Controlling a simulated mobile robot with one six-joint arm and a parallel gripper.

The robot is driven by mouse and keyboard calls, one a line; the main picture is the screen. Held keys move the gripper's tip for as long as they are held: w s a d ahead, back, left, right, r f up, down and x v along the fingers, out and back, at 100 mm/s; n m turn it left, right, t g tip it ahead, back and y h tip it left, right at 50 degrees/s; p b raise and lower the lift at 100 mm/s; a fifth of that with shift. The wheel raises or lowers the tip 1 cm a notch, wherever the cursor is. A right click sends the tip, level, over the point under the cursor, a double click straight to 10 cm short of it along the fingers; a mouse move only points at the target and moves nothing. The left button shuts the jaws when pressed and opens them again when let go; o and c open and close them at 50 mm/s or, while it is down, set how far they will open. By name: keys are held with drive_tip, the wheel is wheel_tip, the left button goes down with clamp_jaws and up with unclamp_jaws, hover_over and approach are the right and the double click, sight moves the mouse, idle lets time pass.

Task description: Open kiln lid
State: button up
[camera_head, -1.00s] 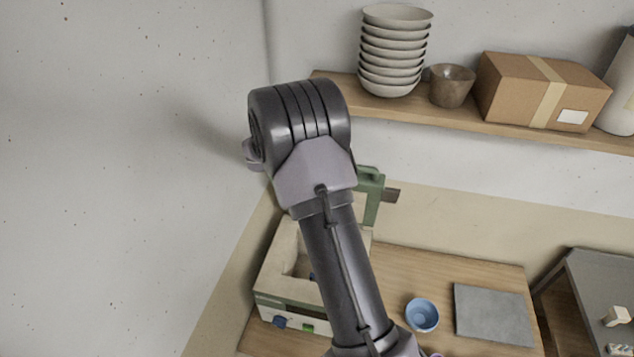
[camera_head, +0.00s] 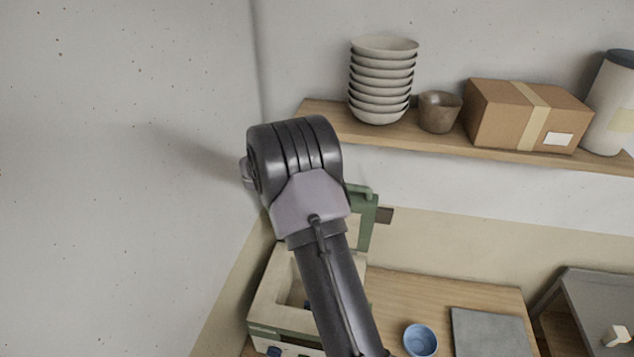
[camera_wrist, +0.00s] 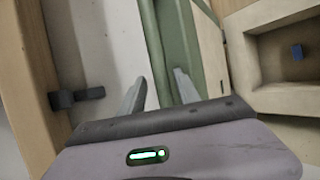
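The kiln is a pale box with a green lower band and an open top. Its left wall (camera_head: 268,290) shows in the head view, partly hidden by my arm. Its green lid (camera_head: 366,218) stands raised, roughly upright, at the back. In the wrist view the lid (camera_wrist: 178,40) runs up just beyond my gripper (camera_wrist: 160,76), and the open chamber (camera_wrist: 285,55) with a small blue thing inside is at right. My gripper's fingers are spread apart beside the lid. Whether they touch it, I cannot tell. My gripper is hidden in the head view.
A wooden shelf (camera_head: 330,128) above holds stacked bowls (camera_head: 382,80), a brown cup (camera_head: 439,111) and a cardboard box (camera_head: 520,115). A blue bowl (camera_head: 420,340) and grey slab (camera_head: 488,333) are on the worktop. A wall is close on the left.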

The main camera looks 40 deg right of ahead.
drive_tip(key=b+v, duration=0.3)
drive_tip(key=v, duration=1.4)
drive_tip(key=shift+a, duration=0.15)
drive_tip(key=shift+s+r, duration=0.1)
drive_tip(key=shift+r, duration=0.05)
drive_tip(key=shift+m+g, duration=0.5)
drive_tip(key=shift+m, duration=0.2)
drive_tip(key=s+a+f+b, duration=0.2)
drive_tip(key=f, duration=0.2)
drive_tip(key=s+a+f+b, duration=0.2)
drive_tip(key=a+f+b, duration=0.1)
drive_tip(key=f, duration=0.1)
drive_tip(key=s+a+f+b, duration=0.1)
drive_tip(key=a+f+b, duration=0.1)
drive_tip(key=f, duration=0.3)
drive_tip(key=shift+s+a, duration=0.4)
drive_tip(key=shift+c, duration=1.4)
drive_tip(key=s+a+f+t+h+b, duration=0.3)
drive_tip(key=s+a+f+h, duration=0.3)
drive_tip(key=s+a+f, duration=0.4)
drive_tip(key=w+r+p+x, duration=0.1)
drive_tip(key=x, duration=1.5)
drive_tip(key=shift+w+r+m+t+p, duration=0.3)
drive_tip(key=shift+w+r+t+p, duration=0.1)
drive_tip(key=shift+r, duration=0.3)
drive_tip(key=shift+c, duration=0.2)
